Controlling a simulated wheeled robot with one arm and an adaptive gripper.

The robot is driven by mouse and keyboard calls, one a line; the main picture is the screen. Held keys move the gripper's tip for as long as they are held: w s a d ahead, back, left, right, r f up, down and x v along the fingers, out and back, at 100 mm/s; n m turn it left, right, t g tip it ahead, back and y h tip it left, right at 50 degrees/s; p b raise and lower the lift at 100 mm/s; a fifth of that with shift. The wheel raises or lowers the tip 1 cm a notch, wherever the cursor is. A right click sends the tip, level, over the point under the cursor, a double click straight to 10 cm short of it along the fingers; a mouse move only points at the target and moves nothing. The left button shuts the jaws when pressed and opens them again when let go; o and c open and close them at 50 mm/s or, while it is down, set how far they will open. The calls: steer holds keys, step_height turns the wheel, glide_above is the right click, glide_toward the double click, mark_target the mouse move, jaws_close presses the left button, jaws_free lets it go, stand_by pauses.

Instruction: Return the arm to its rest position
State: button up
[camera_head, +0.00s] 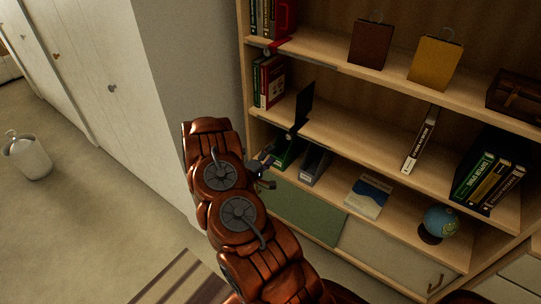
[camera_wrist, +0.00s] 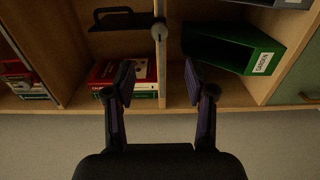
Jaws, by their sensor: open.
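My gripper (camera_wrist: 160,88) is open and empty in the wrist view, its two dark fingers apart in front of the shelf. In the head view my gripper (camera_head: 264,172) shows small and partly hidden beyond my copper-coloured arm, near the left side of the bookshelf (camera_head: 330,135). The arm reaches up from the bottom of the picture toward the shelf's left end. In the wrist view a green box file (camera_wrist: 235,45) lies beyond the right finger and red books (camera_wrist: 125,75) beyond the left finger. I cannot tell whether the fingers touch anything.
White cupboard doors (camera_head: 100,75) stand at the left. A pale bin (camera_head: 27,157) stands on open floor. A striped rug (camera_head: 180,281) lies at the bottom.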

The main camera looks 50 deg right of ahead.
stand_by(0.3)
steer(key=w+a+r+m+t+y, duration=0.1)
steer(key=w+a+r+t+y, duration=0.2)
steer(key=w+a, duration=0.55)
steer(key=w+a+r+m+t+y, duration=0.1)
steer(key=w+a+t+y, duration=0.2)
steer(key=w+a+y, duration=0.5)
steer(key=w+a+r+n+t+y, duration=0.1)
steer(key=a+r+y, duration=0.3)
steer(key=a, duration=0.6)
steer(key=a+r+n+t+y, duration=0.1)
steer(key=a+r+y, duration=0.1)
steer(key=a+r, duration=0.6)
steer(key=s+a+r+n+g+y, duration=0.1)
steer(key=s+a+r+g+y, duration=0.3)
steer(key=s+a, duration=1.1)
steer(key=s+d+r+g+h, duration=0.1)
steer(key=s+g, duration=0.1)
steer(key=s, duration=0.7)
steer(key=s+d+r+m+g+h, duration=0.1)
steer(key=s+d+r+g, duration=0.1)
steer(key=s, duration=0.7)
steer(key=s+d+r+g+h, duration=0.1)
steer(key=s+d+r+g, duration=0.1)
steer(key=s, duration=0.8)
steer(key=shift+d+m, duration=0.25)
steer(key=shift+m, duration=0.05)
